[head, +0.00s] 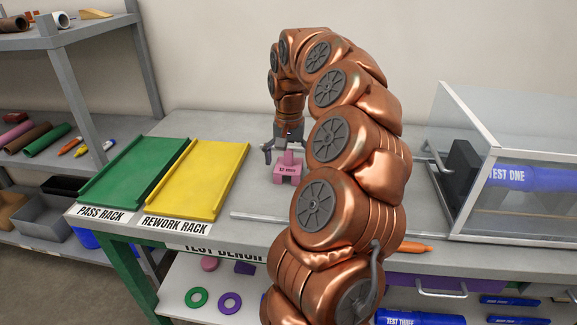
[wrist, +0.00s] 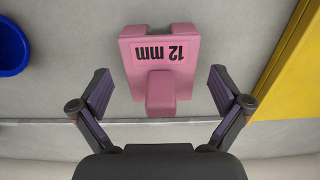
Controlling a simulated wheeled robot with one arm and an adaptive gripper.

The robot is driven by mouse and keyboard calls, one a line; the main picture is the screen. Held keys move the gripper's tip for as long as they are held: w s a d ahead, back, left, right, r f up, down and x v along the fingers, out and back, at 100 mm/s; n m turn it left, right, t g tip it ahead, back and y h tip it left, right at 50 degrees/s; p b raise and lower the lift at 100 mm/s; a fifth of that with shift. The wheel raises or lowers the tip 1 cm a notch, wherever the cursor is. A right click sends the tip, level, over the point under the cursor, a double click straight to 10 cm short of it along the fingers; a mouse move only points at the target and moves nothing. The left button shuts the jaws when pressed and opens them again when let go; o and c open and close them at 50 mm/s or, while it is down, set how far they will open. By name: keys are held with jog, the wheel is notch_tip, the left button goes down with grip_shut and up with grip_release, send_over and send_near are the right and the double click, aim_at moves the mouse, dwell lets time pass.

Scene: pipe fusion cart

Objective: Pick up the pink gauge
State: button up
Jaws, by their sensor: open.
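The pink gauge (head: 287,173) is a block with a raised stem and a "12 mm" label. It sits on the grey bench (head: 265,203), right of the yellow rework rack (head: 197,178). My gripper (head: 283,152) points down over it. In the wrist view the gauge (wrist: 160,60) lies centred, with its stem between my open gripper's fingers (wrist: 160,90). There is a gap on both sides, and neither finger touches it. In the head view the far finger is partly hidden by my gripper and the gauge.
The green pass rack (head: 128,172) stands further left. A clear-walled case (head: 510,195) with a blue "TEST ONE" pipe is at the right. An orange marker (head: 415,247) lies near the bench's front edge. A blue round item (wrist: 12,46) shows in the wrist view.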

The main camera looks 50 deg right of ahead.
jog(key=c, duration=1.2)
jog(key=shift+r, duration=0.1)
